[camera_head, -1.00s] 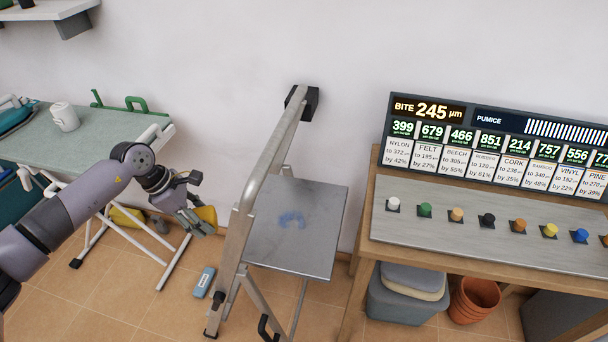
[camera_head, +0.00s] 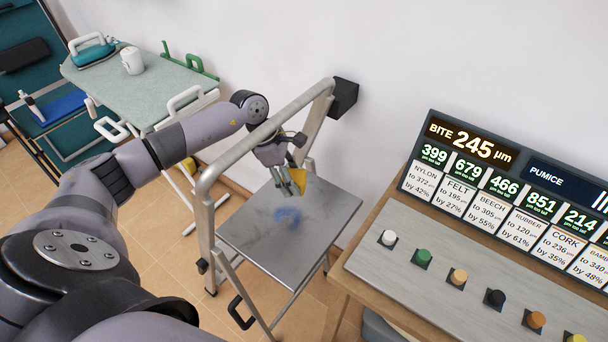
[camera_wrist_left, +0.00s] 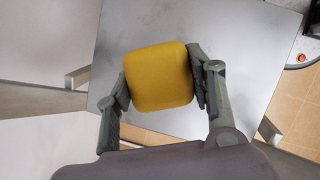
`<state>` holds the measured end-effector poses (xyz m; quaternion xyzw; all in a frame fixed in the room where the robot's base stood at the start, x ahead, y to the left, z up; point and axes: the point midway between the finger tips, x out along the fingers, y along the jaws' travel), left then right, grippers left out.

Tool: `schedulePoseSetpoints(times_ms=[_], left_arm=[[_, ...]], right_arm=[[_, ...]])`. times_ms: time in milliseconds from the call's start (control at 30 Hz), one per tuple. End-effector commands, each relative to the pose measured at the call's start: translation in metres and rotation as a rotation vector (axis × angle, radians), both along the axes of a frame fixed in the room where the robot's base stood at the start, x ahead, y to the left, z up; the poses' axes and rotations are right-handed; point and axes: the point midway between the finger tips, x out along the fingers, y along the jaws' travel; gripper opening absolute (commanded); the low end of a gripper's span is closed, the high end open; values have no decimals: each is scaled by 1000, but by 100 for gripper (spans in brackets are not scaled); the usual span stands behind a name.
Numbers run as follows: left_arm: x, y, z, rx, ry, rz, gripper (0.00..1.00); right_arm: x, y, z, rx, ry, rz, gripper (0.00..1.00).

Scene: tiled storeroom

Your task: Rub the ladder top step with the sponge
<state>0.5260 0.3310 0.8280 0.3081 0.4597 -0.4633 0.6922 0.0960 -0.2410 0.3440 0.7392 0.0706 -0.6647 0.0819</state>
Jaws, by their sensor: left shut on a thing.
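The stepladder's top step (camera_head: 322,222) is a grey metal plate with a blue smudge (camera_head: 287,216) on it. My left gripper (camera_head: 292,184) reaches through the ladder's frame and is over the back left part of the step. It is shut on the yellow sponge (camera_head: 299,179). In the left wrist view the sponge (camera_wrist_left: 158,76) sits between both fingers, with the step (camera_wrist_left: 235,50) behind it. I cannot tell whether the sponge touches the step. The smudge is not visible in the wrist view. My right gripper is not in view.
The ladder's tubular rail (camera_head: 255,137) rises around my left forearm. A workbench (camera_head: 420,262) with coloured knobs and a display board (camera_head: 500,175) stands at the right. An ironing board (camera_head: 140,90) with a white mug (camera_head: 132,61) stands behind left.

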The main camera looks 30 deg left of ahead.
Motion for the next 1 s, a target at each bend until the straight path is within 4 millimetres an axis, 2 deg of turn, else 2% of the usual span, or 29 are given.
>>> schedulePoseSetpoints(times_ms=[33,100,200,533,767,1000], left_arm=[[0,-1,-5,-1,0,0,26],[0,-1,-11,-1,1,-2,26],[0,-1,-21,-3,1,-1,26],[0,-1,-52,-2,0,-1,26],[0,-1,-55,-1,-1,-1,26],[0,-1,-55,-1,-1,-1,26]], right_arm=[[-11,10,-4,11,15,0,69],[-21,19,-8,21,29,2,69],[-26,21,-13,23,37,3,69],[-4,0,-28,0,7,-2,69],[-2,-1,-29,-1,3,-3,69],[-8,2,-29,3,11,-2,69]])
